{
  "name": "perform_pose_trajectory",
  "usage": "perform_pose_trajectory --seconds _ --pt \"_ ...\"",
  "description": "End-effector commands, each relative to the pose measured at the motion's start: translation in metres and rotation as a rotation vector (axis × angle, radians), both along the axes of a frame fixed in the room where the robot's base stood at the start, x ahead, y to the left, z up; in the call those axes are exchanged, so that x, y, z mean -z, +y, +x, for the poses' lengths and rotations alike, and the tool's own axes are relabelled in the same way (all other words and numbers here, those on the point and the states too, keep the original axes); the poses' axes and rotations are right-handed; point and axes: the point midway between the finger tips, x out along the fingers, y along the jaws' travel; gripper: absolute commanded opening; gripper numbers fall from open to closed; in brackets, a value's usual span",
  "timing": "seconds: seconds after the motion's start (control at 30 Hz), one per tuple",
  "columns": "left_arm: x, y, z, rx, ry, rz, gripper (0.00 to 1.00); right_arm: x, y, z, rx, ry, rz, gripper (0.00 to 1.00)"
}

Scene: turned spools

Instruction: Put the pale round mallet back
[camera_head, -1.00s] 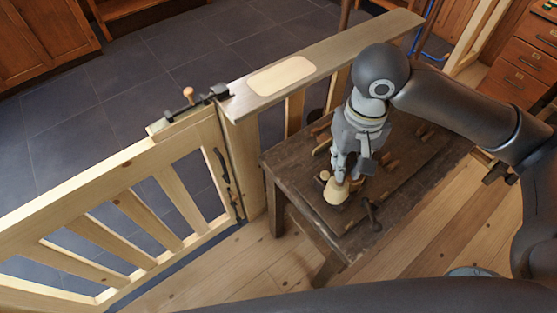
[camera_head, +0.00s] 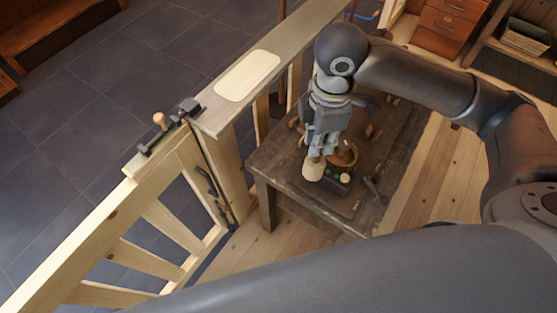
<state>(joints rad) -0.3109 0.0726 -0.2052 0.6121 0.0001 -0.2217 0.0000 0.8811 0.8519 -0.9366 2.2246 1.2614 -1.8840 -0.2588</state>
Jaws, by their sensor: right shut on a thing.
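The pale round mallet (camera_head: 313,172) is at the front left of the dark wooden workbench (camera_head: 290,158), with its pale head low under my right gripper (camera_head: 318,152). My right gripper points down and is shut on the mallet; its fingers hide most of the handle. I cannot tell whether the head touches the bench top or hangs just above it. My left gripper is not in view.
A round wooden bowl (camera_head: 350,161) and a small dark block (camera_head: 334,183) stand right beside the mallet. Several wooden pieces lie farther back. A pale wooden gate (camera_head: 150,205) and a railing (camera_head: 270,48) run along the bench's left side.

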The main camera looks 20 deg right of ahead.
Motion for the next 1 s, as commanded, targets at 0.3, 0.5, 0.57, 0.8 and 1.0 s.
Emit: perform_pose_trajectory --seconds 0.3,0.5,0.57,0.8,1.0 --pt "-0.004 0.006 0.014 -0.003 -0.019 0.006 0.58 0.005 -0.002 0.002 -0.614 -0.003 0.000 0.00" --pt "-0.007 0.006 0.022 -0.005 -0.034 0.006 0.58 0.008 -0.004 0.003 -0.997 -0.004 -0.002 0.00" --pt "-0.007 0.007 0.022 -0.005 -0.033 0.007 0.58 0.009 -0.005 0.003 -1.103 -0.004 -0.003 0.00" --pt "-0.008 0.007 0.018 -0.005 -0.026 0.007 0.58 0.012 -0.006 0.004 -1.406 -0.007 -0.005 0.00" --pt "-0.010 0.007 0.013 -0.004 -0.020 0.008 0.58 0.014 -0.004 0.010 -1.487 -0.007 -0.003 0.00"
